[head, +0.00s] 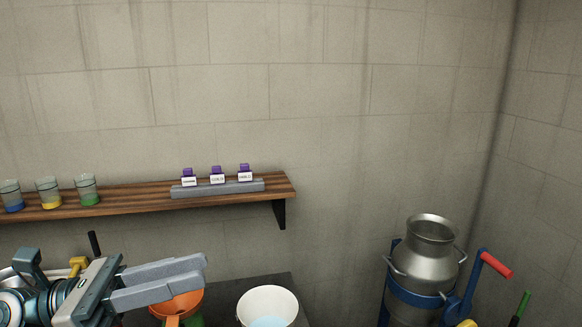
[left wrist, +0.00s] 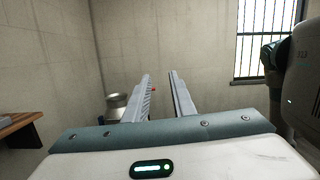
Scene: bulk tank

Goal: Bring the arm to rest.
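My left gripper (head: 204,273) comes in at the lower left of the head view, with its two grey fingers pointing right. It is in front of the wall, below the shelf, and appears above the orange funnel (head: 184,303). In the left wrist view the left gripper (left wrist: 160,74) has its fingers apart, with nothing between them. My right gripper is in neither view.
A wooden shelf (head: 120,200) holds several jars and a grey rack (head: 217,188) with purple-capped vials. A white bucket (head: 251,302) stands right of the gripper. A metal milk can (head: 425,265) sits in a blue stand at right. A barred window (left wrist: 264,40) is behind.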

